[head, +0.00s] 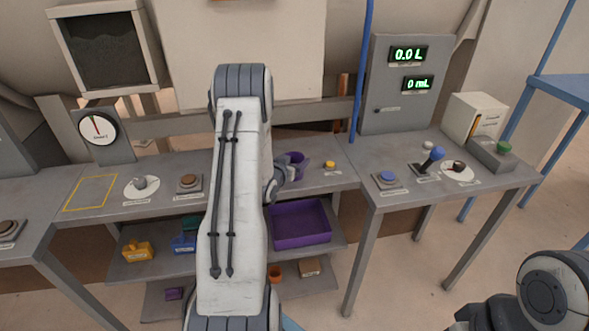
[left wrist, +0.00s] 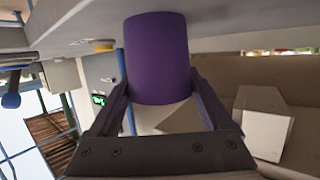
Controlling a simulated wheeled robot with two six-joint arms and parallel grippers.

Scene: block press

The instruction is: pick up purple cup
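The purple cup (head: 297,164) stands at the back of the grey workbench, just right of my left arm in the head view. In the left wrist view the purple cup (left wrist: 157,58) fills the space between the two fingers of my left gripper (left wrist: 158,88). One finger lies along each side of it, close to or touching its wall; I cannot tell if they press on it. In the head view my left gripper (head: 285,174) is partly hidden by my own arm. Part of my right arm shows at the lower right, with its gripper out of view.
A small yellow button (head: 329,164) sits right of the cup. A brown button (head: 188,182) and a grey knob (head: 140,183) are left of my arm. A purple bin (head: 301,243) stands on the shelf below. A blue post (head: 361,70) rises behind the bench.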

